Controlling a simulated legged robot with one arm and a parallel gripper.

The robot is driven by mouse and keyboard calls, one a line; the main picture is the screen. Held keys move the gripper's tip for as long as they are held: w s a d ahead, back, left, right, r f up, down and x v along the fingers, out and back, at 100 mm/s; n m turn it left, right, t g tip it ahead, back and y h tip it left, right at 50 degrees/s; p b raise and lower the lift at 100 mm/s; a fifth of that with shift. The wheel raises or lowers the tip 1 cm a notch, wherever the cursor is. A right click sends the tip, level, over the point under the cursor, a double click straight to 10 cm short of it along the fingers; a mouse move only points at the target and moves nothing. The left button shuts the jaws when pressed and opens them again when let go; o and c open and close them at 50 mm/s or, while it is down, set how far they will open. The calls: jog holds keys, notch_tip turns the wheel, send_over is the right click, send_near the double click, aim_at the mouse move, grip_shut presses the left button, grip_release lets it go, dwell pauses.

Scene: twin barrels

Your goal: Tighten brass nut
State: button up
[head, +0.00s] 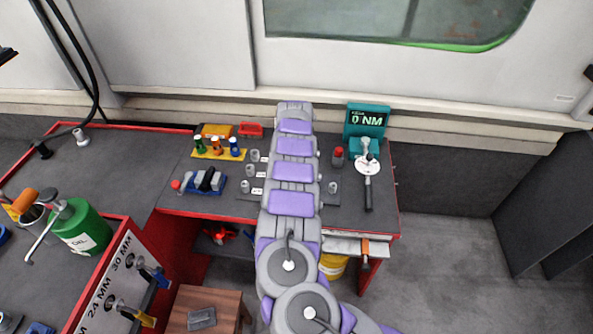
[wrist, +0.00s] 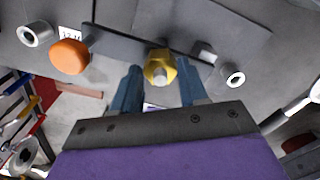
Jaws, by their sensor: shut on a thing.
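The brass nut (wrist: 160,67) shows in the wrist view as a gold hex piece with a pale round end. It sits between the two blue-grey fingertips of my gripper (wrist: 159,82). My gripper is shut on it, though the contact on each side is hard to see. I cannot tell whether the nut is attached to that bar. In the head view my own arm hides the gripper and the nut.
Metal sockets (head: 250,171) stand on the bench near my arm. A torque gauge (head: 366,121) reads 0 NM, with a long-handled tool (head: 368,180) in front. A green oil can (head: 80,228) is on the left cabinet.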

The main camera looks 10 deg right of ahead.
jog(key=shift+m, duration=0.9)
jog(key=o, duration=0.9)
jog(key=shift+o, duration=0.2)
jog(key=shift+r, duration=0.1)
jog(key=shift+r+p, duration=2.35)
jog(key=shift+r, duration=1.15)
